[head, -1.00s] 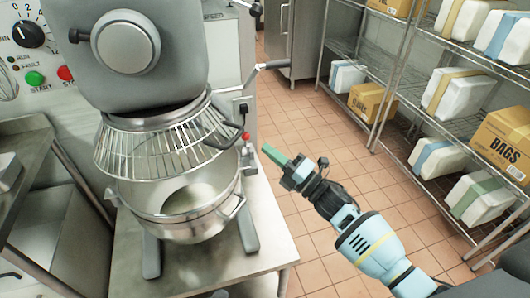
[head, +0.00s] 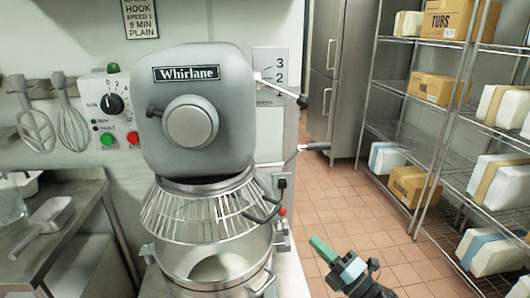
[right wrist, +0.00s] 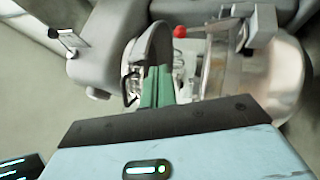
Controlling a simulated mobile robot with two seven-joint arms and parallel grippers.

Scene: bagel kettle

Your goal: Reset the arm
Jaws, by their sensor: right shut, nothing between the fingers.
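My right gripper (head: 322,248) has green fingers and is at the lower middle of the head view, to the right of the mixer bowl and apart from it. Its fingers are together and empty. In the right wrist view the green fingertips (right wrist: 157,86) point toward the mixer. My left gripper is not in view. A red knob shows on the mixer side (head: 283,212), and also in the right wrist view (right wrist: 180,32).
Wire shelves (head: 450,150) with boxes and wrapped packs stand at the right. A steel counter (head: 75,195) with a metal scoop is at the left. A steel cabinet (head: 340,80) stands at the back. Tiled floor (head: 345,200) between mixer and shelves is clear.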

